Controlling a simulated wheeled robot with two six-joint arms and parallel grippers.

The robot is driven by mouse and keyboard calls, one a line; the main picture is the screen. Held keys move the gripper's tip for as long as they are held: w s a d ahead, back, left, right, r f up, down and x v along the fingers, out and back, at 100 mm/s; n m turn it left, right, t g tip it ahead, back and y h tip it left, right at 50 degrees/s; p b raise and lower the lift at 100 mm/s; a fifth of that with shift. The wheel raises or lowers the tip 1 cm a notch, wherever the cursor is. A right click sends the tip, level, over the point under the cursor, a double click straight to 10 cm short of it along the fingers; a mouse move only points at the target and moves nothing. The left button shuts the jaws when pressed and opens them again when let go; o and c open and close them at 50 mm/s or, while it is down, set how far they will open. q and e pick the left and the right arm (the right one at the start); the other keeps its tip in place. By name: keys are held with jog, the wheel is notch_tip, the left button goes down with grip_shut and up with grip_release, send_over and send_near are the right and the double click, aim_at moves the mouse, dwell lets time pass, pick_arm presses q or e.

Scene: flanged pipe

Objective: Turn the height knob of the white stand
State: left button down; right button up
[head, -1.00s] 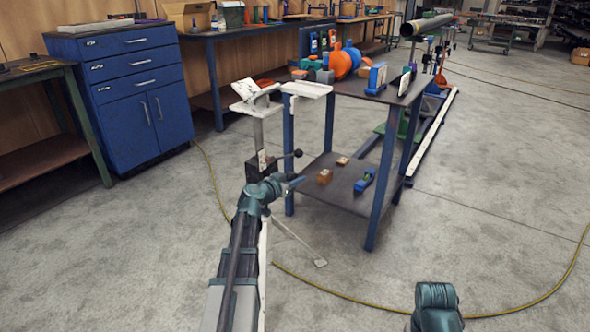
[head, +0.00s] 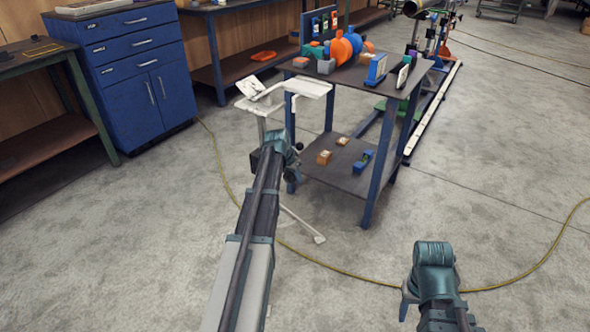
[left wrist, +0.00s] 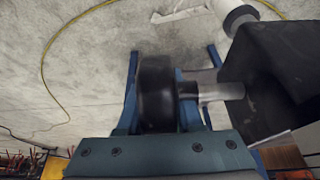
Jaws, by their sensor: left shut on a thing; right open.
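The white stand (head: 262,128) is upright left of the low shelf table, with its white V-shaped top (head: 262,95) empty. Its black clamp block (left wrist: 280,75) fills the right of the left wrist view. A silver shaft (left wrist: 221,91) runs from the block to the black height knob (left wrist: 157,90). My left gripper (left wrist: 158,105) is shut on the knob, with one blue finger on each side of it. In the head view my left gripper (head: 290,155) is at the stand's post and hides most of the knob. My right gripper (head: 408,303) is open, low at the right, away from the stand.
The blue-legged shelf table (head: 335,175) stands right beside the stand, with bottles and boxes on top. A blue drawer cabinet (head: 128,80) stands at the left. The stand's white foot (head: 318,238) reaches out over the floor. A yellow cable (head: 345,276) lies on open floor.

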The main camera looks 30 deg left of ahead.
pick_arm(q)
jog(key=shift+s+f+g+p, duration=0.1)
jog(key=shift+s+g+p, duration=0.1)
jog(key=shift+g, duration=0.5)
jog(key=shift+s+f+g+p, duration=0.1)
jog(key=shift+g+p, duration=0.1)
jog(key=shift+g, duration=0.5)
jog(key=c, duration=0.6)
grip_release()
jog(key=shift+o, duration=0.2)
jog(key=r+p, duration=0.4)
jog(key=s+r+p, duration=0.1)
jog(key=r+p, duration=0.4)
jog(key=s+r+p, duration=0.1)
jog(key=r+p, duration=0.3)
jog(key=shift+a+r+p, duration=0.1)
jog(key=shift+r+p, duration=0.25)
jog(key=shift+p, duration=0.05)
